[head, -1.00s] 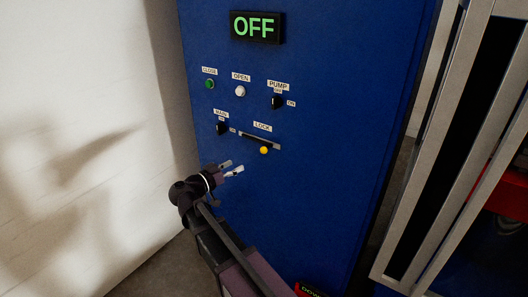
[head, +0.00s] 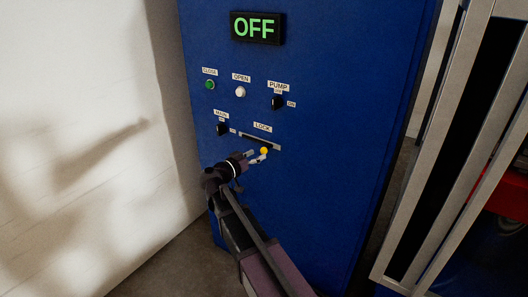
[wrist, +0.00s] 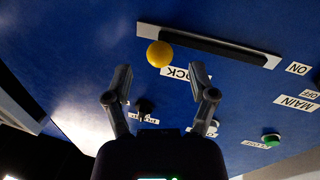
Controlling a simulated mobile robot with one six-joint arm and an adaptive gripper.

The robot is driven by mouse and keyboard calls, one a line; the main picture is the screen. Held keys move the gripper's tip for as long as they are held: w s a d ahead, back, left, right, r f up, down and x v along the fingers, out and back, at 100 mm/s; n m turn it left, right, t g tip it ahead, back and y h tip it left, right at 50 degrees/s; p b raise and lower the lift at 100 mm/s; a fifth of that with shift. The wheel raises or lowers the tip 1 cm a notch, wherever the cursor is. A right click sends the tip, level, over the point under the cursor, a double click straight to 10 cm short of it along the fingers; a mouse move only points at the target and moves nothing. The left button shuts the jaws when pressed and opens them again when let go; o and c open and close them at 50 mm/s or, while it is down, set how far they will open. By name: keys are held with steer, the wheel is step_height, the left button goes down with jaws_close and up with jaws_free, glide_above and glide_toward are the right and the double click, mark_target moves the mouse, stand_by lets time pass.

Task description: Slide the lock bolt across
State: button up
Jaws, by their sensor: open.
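The lock bolt's yellow knob (head: 264,151) sticks out from the slotted lock plate (head: 276,147) under the LOCK label, towards the slot's right end in the head view. In the wrist view the yellow knob (wrist: 159,54) is near the left end of the lock plate (wrist: 265,60). My gripper (head: 256,156) is open at the knob, its fingertips close to it. In the wrist view the gripper's (wrist: 161,70) two fingers are spread, with the knob centred just past their tips. I cannot tell whether they touch it.
On the blue panel (head: 320,190) are the MAIN switch (head: 222,129), the PUMP switch (head: 277,102), a green CLOSE button (head: 210,85) and a white OPEN button (head: 240,92). The display (head: 256,27) reads OFF. A pale wall stands left, a metal frame (head: 440,150) right.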

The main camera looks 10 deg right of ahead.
mark_target(264, 149)
steer(key=shift+x, duration=2)
jaws_close()
